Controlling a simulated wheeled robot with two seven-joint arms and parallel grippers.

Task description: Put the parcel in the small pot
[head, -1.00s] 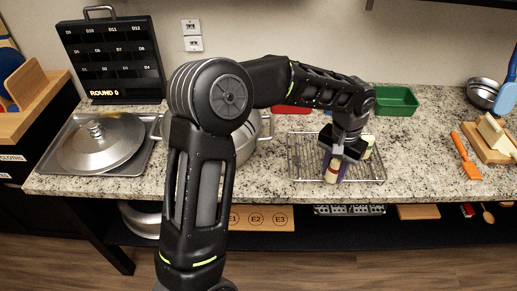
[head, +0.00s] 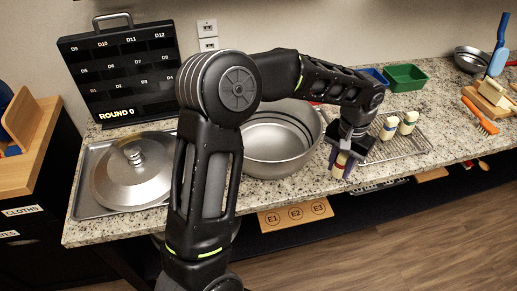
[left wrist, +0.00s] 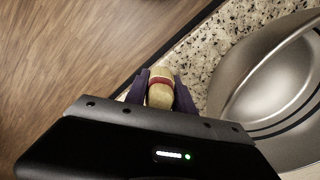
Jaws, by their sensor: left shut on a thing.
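My left gripper (head: 344,158) is shut on a pale parcel with a red band (head: 339,165). It holds the parcel near the counter's front edge, between the pot and the wire rack. In the left wrist view the parcel (left wrist: 160,92) sits between the purple fingertips, with floor and counter edge beyond. A wide, open silver pot (head: 268,165) stands left of the gripper, partly behind my arm; its inside looks empty where visible. It also shows at the right of the left wrist view (left wrist: 240,85). I cannot tell whether this is the small pot. My right gripper is not in view.
Two similar pale pieces (head: 388,129) (head: 407,123) are on the wire rack (head: 412,145). A silver lid (head: 130,180) lies on a tray at left. A green bin (head: 405,77) and blue bin (head: 373,76) stand behind. Brush and board (head: 492,98) are far right.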

